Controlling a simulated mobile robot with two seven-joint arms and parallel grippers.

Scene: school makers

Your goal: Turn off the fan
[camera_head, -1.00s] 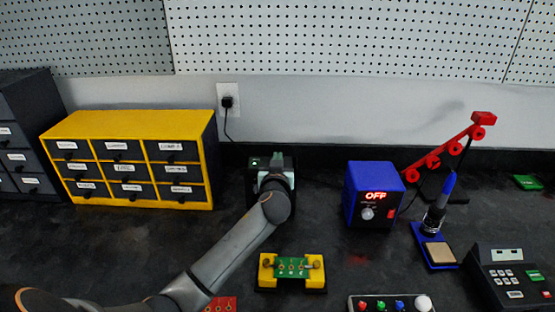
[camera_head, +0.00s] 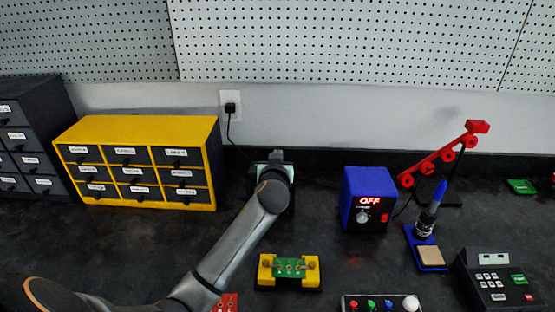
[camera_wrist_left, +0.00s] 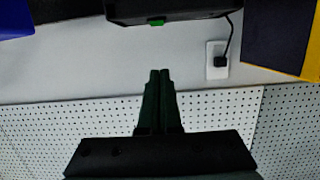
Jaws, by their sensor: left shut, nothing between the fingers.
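A black box with a cord, which looks like the fan (camera_wrist_left: 190,8), is at the top edge of the left wrist view. It has a small green switch or light (camera_wrist_left: 157,21) on its near edge. In the head view my left arm and gripper hide most of this box. My left gripper (camera_head: 275,157) is over it there. In the left wrist view the two fingers of this gripper (camera_wrist_left: 158,72) are shut together and empty, pointing toward the green part with a gap in the picture. Whether they touch the box cannot be told. My right gripper is not in view.
A blue box reading OFF (camera_head: 352,185) and a soldering iron (camera_head: 428,213) stand to the right. A green board in a yellow holder (camera_head: 290,267) lies in front.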

